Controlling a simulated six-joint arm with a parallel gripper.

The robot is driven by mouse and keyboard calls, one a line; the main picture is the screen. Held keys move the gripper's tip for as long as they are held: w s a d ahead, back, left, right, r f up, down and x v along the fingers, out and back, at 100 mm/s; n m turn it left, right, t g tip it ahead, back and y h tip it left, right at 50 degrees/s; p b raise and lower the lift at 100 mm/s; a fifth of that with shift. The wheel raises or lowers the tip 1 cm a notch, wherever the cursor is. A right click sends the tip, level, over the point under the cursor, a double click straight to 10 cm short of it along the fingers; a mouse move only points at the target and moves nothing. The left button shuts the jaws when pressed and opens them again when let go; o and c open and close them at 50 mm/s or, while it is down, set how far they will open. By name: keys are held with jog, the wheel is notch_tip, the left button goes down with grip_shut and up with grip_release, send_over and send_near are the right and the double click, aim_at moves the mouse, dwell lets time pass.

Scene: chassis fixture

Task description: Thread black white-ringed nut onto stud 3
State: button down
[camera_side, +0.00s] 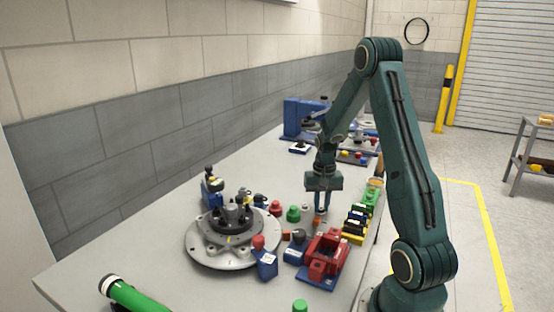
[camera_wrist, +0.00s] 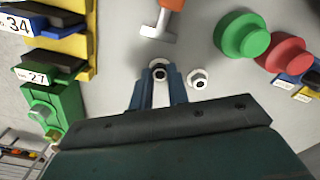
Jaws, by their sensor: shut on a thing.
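My gripper (camera_side: 321,210) points down over the table in the side view. In the wrist view its blue fingers (camera_wrist: 160,80) are shut on a small black nut with a white ring (camera_wrist: 159,68), held at the fingertips. I cannot tell which stud is number 3.
A pale nut (camera_wrist: 199,78) lies right beside my fingers. An orange-handled tool (camera_wrist: 166,22), green knob (camera_wrist: 242,36) and red knob (camera_wrist: 284,52) are close. A red fixture (camera_side: 325,255) and labelled bins (camera_side: 357,220) stand nearby.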

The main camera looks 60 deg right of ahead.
jog(key=shift+r, duration=1.15)
jog(key=w+a+r+n, duration=0.3)
jog(key=w+a+r, duration=0.3)
jog(key=a, duration=0.4)
jog(key=w+a+r+n, duration=0.3)
jog(key=w+a+r, duration=0.4)
jog(key=a, duration=0.3)
jog(key=shift+w+r, duration=0.3)
jog(key=shift+w, duration=0.2)
jog(key=shift+a+f, duration=0.1)
jog(key=shift+f, duration=0.05)
jog(key=shift+f, duration=1.75)
jog(key=shift+n, duration=0.3)
